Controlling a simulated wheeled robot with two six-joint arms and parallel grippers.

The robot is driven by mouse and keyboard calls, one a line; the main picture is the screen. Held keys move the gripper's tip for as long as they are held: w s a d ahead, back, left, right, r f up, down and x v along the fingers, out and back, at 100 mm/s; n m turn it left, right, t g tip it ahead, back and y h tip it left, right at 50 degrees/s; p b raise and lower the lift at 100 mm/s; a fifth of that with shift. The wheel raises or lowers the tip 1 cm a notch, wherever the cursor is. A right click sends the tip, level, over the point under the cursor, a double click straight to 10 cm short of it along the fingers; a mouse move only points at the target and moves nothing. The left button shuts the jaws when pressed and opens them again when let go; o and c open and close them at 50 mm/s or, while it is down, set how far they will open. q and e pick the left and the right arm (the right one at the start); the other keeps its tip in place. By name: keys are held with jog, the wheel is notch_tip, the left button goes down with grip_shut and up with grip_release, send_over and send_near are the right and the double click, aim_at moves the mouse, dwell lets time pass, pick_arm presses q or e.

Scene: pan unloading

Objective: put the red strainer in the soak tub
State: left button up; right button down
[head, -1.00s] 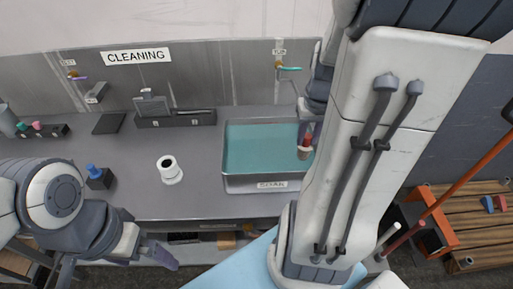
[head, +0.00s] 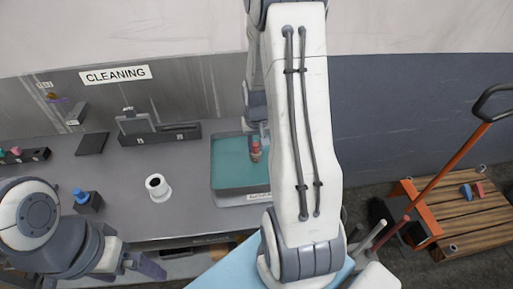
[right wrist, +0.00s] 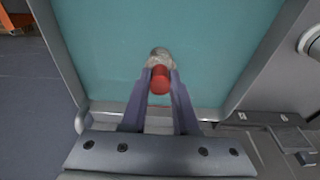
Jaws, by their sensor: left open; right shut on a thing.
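My right gripper (right wrist: 160,82) is shut on the red strainer (right wrist: 160,80), which has a red handle and a pale, greyish mesh end. The strainer (head: 256,152) shows over the teal liquid in the head view; I cannot tell whether its mesh end touches the liquid. My left gripper (head: 150,267) is open and empty in front of the counter's front edge.
A white cylinder (head: 157,187) stands on the counter left of the tub, and a block with a blue knob (head: 88,200) is further left. A dark rack (head: 160,135) lies along the back wall.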

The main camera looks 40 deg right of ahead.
aim_at(256, 151)
notch_tip(256, 151, down, 2)
jog(key=shift+f, duration=0.2)
jog(key=shift+f, duration=0.1)
jog(key=shift+s+f+b, duration=0.1)
jog(key=shift+f+b, duration=0.2)
jog(key=shift+f, duration=0.25)
jog(key=c, duration=0.7)
grip_release()
